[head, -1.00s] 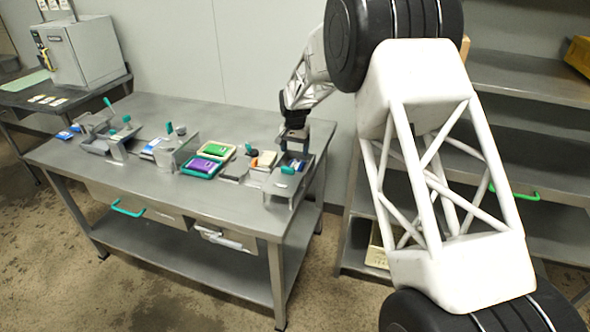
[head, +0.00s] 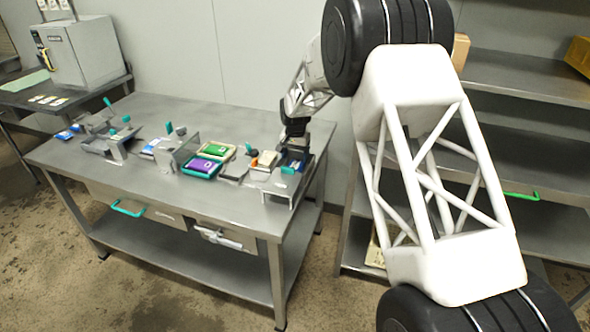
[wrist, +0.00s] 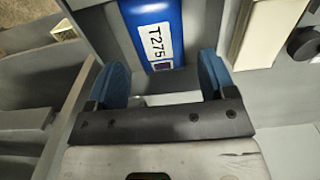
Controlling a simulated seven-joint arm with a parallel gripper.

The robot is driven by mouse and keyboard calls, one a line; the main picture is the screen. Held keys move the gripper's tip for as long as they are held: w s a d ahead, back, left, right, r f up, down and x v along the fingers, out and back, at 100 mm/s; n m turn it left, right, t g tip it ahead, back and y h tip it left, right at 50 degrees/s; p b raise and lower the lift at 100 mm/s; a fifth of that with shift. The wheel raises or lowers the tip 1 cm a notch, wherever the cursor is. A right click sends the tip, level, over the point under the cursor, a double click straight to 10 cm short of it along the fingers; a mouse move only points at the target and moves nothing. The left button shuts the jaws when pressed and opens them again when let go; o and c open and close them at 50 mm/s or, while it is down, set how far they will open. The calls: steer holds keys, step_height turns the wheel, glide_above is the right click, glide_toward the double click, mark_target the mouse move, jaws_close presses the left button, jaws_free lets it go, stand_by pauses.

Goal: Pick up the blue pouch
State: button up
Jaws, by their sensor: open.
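The blue pouch (wrist: 153,28) carries a white label reading T275 and shows at the top of the wrist view. It lies in a grey metal holder, just beyond my fingertips and roughly in line with the gap between them. My gripper (wrist: 163,75) is open, with its two blue-padded fingers apart and nothing gripped. In the head view my gripper (head: 293,145) points down over the metal fixture (head: 282,190) at the right end of the table.
Beside the fixture are a cream block (head: 266,160) and a grey plate. Trays with a purple pouch (head: 202,165) and a green pouch (head: 216,149) sit left of it. Metal stands and other blue packs (head: 64,135) are farther left. The table's front edge is clear.

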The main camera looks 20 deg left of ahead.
mark_target(295, 164)
steer(key=shift+d+f, duration=0.1)
steer(key=shift+f, duration=2.35)
steer(key=c, duration=0.7)
